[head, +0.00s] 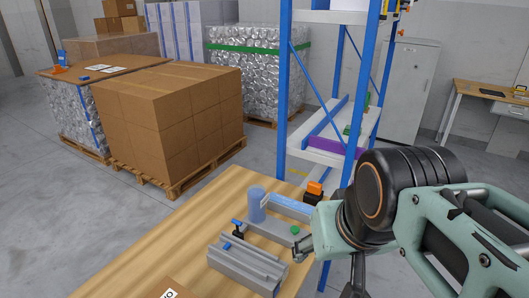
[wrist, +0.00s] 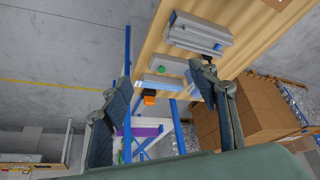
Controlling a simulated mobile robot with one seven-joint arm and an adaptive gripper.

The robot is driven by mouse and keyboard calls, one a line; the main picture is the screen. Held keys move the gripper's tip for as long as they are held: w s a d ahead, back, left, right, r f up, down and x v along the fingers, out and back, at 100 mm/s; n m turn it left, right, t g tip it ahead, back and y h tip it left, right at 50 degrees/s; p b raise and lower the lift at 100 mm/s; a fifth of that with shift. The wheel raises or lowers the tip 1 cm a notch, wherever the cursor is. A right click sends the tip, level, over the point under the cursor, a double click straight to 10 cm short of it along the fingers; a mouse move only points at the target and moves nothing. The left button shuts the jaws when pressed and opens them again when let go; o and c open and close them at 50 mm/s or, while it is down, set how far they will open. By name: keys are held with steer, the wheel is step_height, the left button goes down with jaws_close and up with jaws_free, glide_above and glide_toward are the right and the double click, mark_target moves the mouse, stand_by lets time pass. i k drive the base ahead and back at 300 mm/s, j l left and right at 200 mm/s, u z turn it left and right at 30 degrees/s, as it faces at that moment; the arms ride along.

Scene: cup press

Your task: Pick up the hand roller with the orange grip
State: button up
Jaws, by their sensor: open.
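The hand roller (head: 315,188) shows as a small orange grip with a black part below it, at the far right end of the wooden table in the head view. In the wrist view the orange grip (wrist: 149,101) and its black part lie between my fingers in the picture, farther off, at the table's edge. My gripper (head: 328,264) is open and empty, nearer the camera than the roller and apart from it. Its two fingers (wrist: 154,82) stand wide in the wrist view. The roller's lower part is hard to make out.
A grey metal fixture (head: 248,266) and a blue cylinder (head: 257,205) stand on the wooden table (head: 150,255), left of the roller. A blue-posted shelf (head: 284,100) rises behind it. Boxes on a pallet (head: 180,115) stand beyond. The table's left part is mostly clear.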

mark_target(313, 193)
steer(key=z, duration=0.3)
steer(key=u, duration=1.65)
steer(key=z, duration=1.5)
steer(key=i+z, duration=0.2)
steer(key=i+l, duration=0.25)
steer(key=i, duration=0.15)
steer(key=i+l, duration=0.3)
steer(key=i+z, duration=0.05)
steer(key=i, duration=0.05)
